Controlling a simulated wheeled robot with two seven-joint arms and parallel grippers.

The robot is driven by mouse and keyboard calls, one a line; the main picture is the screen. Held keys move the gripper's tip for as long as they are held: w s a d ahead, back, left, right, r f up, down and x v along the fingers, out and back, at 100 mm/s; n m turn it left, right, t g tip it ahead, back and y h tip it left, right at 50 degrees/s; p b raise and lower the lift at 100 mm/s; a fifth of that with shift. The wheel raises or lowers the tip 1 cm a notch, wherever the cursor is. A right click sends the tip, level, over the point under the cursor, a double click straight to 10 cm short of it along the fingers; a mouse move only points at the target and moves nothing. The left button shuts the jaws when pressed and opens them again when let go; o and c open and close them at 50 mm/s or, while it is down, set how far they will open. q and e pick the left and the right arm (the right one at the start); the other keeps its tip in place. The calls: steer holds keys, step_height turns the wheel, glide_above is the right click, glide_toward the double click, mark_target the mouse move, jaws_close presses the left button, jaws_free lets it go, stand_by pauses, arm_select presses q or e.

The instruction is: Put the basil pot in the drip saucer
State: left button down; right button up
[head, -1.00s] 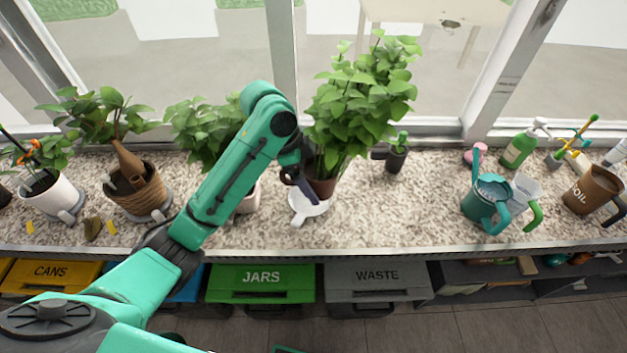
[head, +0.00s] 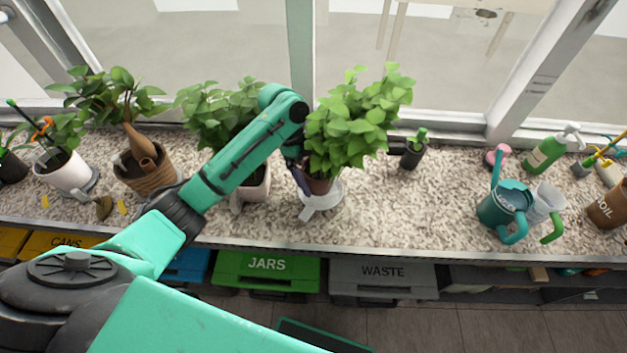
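The basil pot is a brown pot (head: 320,186) with a tall, bushy green plant (head: 352,122), near the middle of the sill. It stands upright over the white drip saucer (head: 328,201), whose rim and front tab show around the pot's lower part. Whether its base touches the saucer is hidden. My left gripper (head: 301,178) is at the pot's left side, with a dark finger against the rim. It appears shut on the pot, though leaves and the pot hide the other finger. My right gripper is not in view.
Another leafy plant in a pale pot (head: 257,187) stands close on the left, behind my arm. A small dark pot (head: 413,153) and a teal watering can (head: 505,207) are to the right. Speckled sill between them is clear. Bins stand below the front edge.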

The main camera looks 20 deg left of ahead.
arm_select(q)
steer(key=shift+f, duration=1.5)
jaws_free()
steer(key=b+v, duration=0.1)
steer(key=v, duration=1.1)
steer(key=shift+r, duration=0.1)
